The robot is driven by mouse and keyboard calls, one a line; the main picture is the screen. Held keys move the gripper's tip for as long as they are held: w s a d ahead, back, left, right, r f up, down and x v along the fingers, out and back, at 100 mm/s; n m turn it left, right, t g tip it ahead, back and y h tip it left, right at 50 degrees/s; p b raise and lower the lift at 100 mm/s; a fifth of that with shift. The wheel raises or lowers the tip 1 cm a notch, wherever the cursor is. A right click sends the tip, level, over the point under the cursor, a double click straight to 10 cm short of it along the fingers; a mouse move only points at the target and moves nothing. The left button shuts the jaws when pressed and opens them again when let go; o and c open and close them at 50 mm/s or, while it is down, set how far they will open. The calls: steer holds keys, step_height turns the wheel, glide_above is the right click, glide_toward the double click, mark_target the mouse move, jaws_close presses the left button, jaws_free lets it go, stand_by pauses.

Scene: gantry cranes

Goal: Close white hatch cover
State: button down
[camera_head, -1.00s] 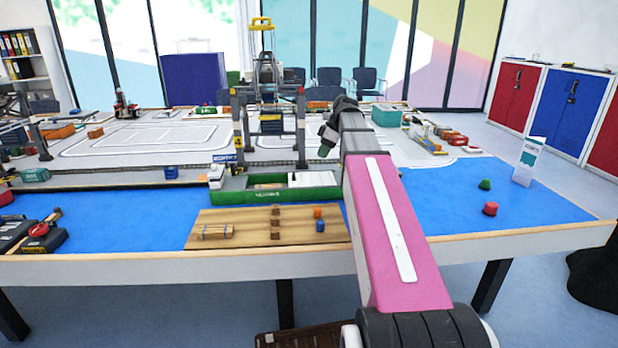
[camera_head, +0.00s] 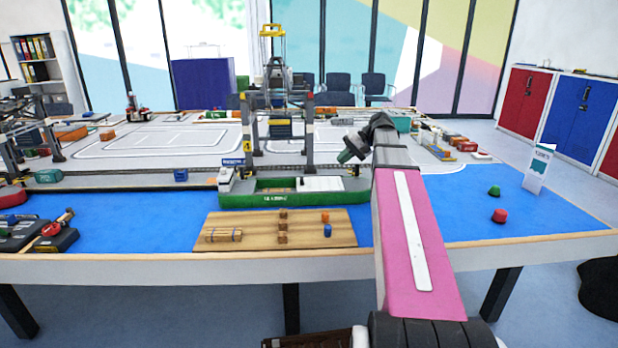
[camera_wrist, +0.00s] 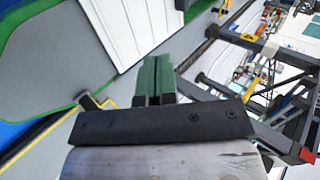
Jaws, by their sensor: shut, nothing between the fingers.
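A green toy ship (camera_head: 290,199) lies along the back edge of the blue area. Its white hatch cover (camera_head: 322,184) lies over the right part of the deck opening; the left part is uncovered. In the wrist view the white ribbed cover (camera_wrist: 125,28) is at the top, left of the fingers. My gripper (camera_head: 349,153) is above and behind the ship's right end, with green fingertips. In the wrist view my gripper (camera_wrist: 154,78) is shut and empty, its fingers close together below the cover in the picture. I cannot tell whether it touches the cover.
A grey gantry crane (camera_head: 309,130) stands just behind the ship and fills the right of the wrist view. A wooden board (camera_head: 265,240) with small blocks lies in front. A white sign (camera_head: 540,168) and two small buoys stand on the open blue area at right.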

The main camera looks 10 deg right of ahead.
steer(key=shift+s+a+f, duration=0.15)
steer(key=shift+f, duration=0.15)
glide_toward(310, 183)
steer(key=x, duration=0.5)
steer(key=shift+d+f, duration=0.2)
steer(key=shift+f, duration=0.25)
steer(key=a, duration=0.3)
steer(key=shift+a, duration=0.45)
steer(key=a, duration=0.5)
steer(key=w+a, duration=0.1)
steer(key=a, duration=1)
steer(key=shift+w+a, duration=0.15)
steer(key=shift+w, duration=0.15)
